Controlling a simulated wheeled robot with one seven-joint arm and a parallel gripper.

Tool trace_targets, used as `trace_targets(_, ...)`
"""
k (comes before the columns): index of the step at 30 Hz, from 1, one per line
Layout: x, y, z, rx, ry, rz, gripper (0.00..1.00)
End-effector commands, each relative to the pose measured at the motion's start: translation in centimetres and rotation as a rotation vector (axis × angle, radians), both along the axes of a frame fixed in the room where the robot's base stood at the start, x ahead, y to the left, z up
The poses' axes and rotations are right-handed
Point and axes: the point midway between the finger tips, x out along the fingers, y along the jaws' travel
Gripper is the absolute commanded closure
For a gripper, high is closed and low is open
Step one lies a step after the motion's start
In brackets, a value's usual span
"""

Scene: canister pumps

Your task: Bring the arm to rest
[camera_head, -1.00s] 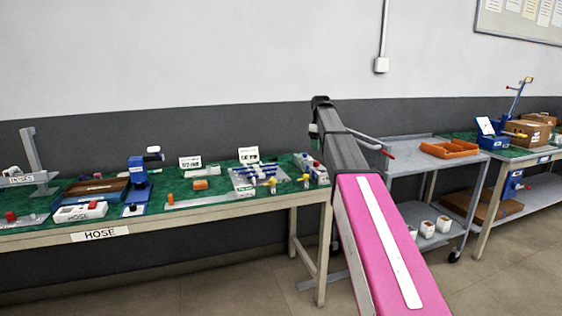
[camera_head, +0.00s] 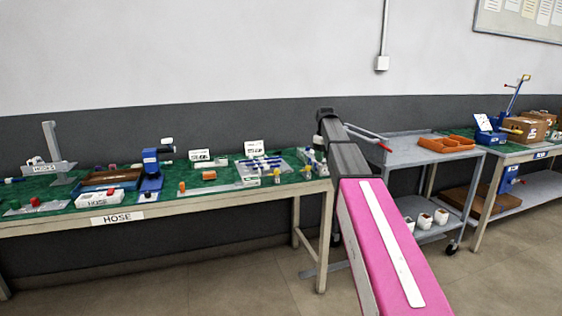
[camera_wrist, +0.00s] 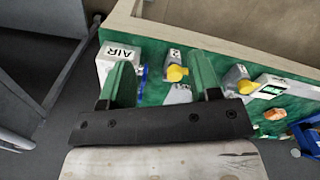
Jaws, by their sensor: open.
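My arm reaches forward in the head view, with its pink link in front and its dark end near the right end of the hose bench (camera_head: 165,207). My gripper (camera_wrist: 165,82) shows in the wrist view as two green fingers set wide apart on a dark bar. It is open, with nothing held between the fingers. Beyond the fingers lie a white box marked AIR (camera_wrist: 119,55) and a grey fitting with a yellow knob (camera_wrist: 177,73), both on the green bench top. In the head view the fingers are hidden by my arm.
A grey cart (camera_head: 400,155) with an orange tray (camera_head: 446,145) stands right of my arm. A second bench (camera_head: 525,152) with boxes stands farther right. The hose bench carries a blue press-like device (camera_head: 151,172) and several small parts. Floor (camera_head: 225,290) in front is clear.

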Motion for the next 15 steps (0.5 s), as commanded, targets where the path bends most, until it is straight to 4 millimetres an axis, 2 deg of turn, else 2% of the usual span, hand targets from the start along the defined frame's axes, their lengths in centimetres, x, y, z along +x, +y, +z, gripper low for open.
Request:
trace_targets(8, -4.0, -0.1, -6.6, 0.003, 0.003, -0.091, 0.43)
trace_targets(11, -6.2, -0.1, -9.9, 0.005, 0.004, -0.143, 0.43)
trace_targets(15, -10.6, -0.1, -15.5, 0.007, 0.005, -0.237, 0.43)
